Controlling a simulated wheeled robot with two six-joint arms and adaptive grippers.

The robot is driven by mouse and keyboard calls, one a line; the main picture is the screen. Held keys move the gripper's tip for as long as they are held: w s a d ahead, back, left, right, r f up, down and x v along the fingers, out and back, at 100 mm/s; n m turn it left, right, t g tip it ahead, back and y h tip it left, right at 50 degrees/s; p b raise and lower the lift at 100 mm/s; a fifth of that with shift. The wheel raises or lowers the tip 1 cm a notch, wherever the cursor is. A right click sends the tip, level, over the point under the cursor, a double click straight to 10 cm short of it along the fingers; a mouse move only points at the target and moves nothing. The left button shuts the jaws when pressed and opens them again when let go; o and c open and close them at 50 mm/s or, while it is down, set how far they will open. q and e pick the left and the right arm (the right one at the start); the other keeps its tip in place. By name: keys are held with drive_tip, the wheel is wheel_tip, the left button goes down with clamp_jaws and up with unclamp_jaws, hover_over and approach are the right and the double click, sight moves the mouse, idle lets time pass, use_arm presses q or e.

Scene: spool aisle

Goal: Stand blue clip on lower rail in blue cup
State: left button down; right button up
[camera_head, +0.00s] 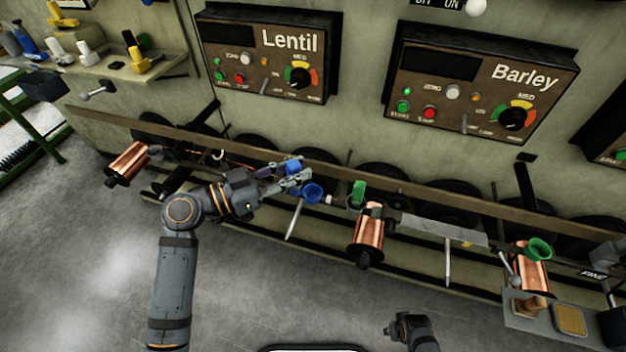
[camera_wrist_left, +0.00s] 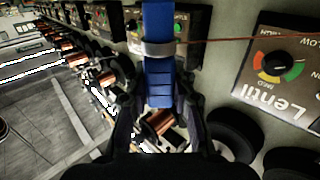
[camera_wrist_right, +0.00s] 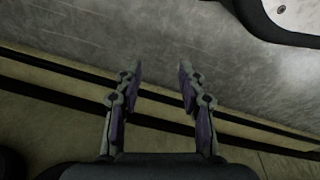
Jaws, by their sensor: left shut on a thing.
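The blue clip (camera_wrist_left: 160,85) is gripped between the fingers of my left gripper (camera_wrist_left: 158,110) and rises to the top of the left wrist view. In the head view, the left gripper (camera_head: 300,177) reaches in over the rail, with the blue clip (camera_head: 293,166) at its fingers. The blue cup (camera_head: 312,193) is just beyond and below the fingertips; a gap between clip and cup is hard to judge. My right gripper (camera_wrist_right: 160,72) is open and empty over the floor. It also shows at the bottom of the head view (camera_head: 396,329).
Copper spools (camera_head: 368,236) stand along the long rail (camera_head: 440,192). A green clip (camera_head: 358,193) and a green cup (camera_head: 540,249) lie farther right. Control boxes marked Lentil (camera_head: 265,55) and Barley (camera_head: 480,85) hang on the wall. A thin copper wire (camera_wrist_left: 250,38) crosses near the blue clip.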

use_arm(q)
drive_tip(key=w+d+f, duration=0.1)
drive_tip(key=w+f, duration=0.1)
drive_tip(key=f, duration=0.1)
drive_tip(key=w+d+f+b, duration=0.1)
drive_tip(key=w+f, duration=0.1)
drive_tip(key=f, duration=0.1)
drive_tip(key=w+d+f, duration=0.1)
drive_tip(key=w+f, duration=0.1)
drive_tip(key=f, duration=0.1)
drive_tip(key=shift+w+d+f, duration=0.1)
drive_tip(key=shift+d+f, duration=0.2)
drive_tip(key=shift+d, duration=0.1)
drive_tip(key=shift+f, duration=0.15)
use_arm(e)
drive_tip(key=r, duration=0.1)
drive_tip(key=w+r, duration=0.1)
drive_tip(key=a+r, duration=0.1)
drive_tip(key=shift+w+r, duration=0.35)
drive_tip(key=shift+r, duration=0.05)
use_arm(q)
drive_tip(key=shift+b, duration=0.3)
use_arm(e)
drive_tip(key=shift+a+r, duration=0.1)
